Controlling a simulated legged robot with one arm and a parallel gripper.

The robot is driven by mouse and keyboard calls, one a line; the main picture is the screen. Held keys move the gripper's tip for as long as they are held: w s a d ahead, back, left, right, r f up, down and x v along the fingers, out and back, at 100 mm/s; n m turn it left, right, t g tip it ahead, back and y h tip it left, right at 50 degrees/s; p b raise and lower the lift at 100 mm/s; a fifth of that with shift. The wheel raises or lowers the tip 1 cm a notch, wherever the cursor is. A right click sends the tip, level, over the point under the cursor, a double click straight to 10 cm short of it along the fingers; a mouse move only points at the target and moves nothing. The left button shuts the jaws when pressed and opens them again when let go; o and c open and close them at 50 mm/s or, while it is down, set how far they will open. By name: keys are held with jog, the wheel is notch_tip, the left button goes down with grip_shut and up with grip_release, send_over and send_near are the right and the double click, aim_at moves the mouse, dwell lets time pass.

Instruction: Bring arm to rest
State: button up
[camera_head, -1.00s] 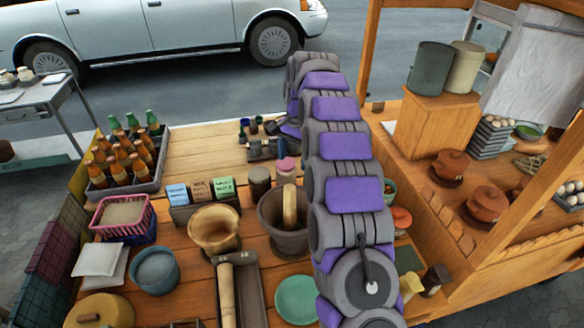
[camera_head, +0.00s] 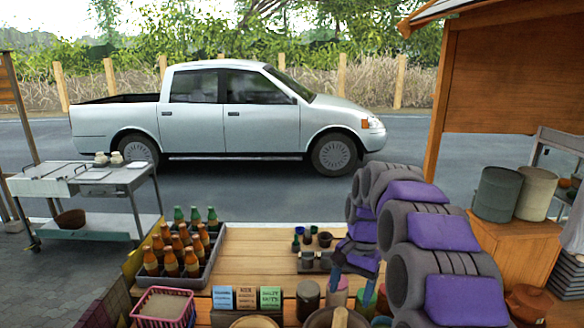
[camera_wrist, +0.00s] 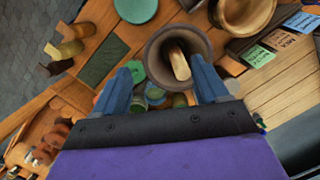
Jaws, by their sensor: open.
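My purple and grey arm (camera_head: 440,240) reaches over the wooden stall table from the right in the head view. My gripper (camera_head: 354,283) hangs down near the jars, its blue fingers apart. In the wrist view my gripper (camera_wrist: 161,85) is open, and I see nothing held between its fingers. The clay mortar (camera_wrist: 205,43) stands beyond the fingers with a wooden pestle (camera_wrist: 179,65) in it. In the head view only the top of the mortar (camera_head: 314,318) and the pestle (camera_head: 340,318) show at the bottom edge.
A crate of bottles (camera_head: 205,262), a pink basket (camera_head: 162,306) and small label boxes (camera_head: 246,297) stand left of my gripper. Small cups (camera_head: 307,262) sit behind it. A wooden cabinet (camera_head: 510,255) with metal canisters is at right. Bare planks (camera_head: 255,245) lie at the back.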

jog(key=s+f+n+b, duration=0.1)
jog(key=s+f+n, duration=0.2)
jog(key=s, duration=1.5)
jog(key=s+f+n+h+b, duration=0.1)
jog(key=s+f+n, duration=0.2)
jog(key=s, duration=1.6)
jog(key=shift+s+d+f+n, duration=0.15)
jog(key=shift+s+f+n, duration=0.15)
jog(key=shift+f, duration=0.1)
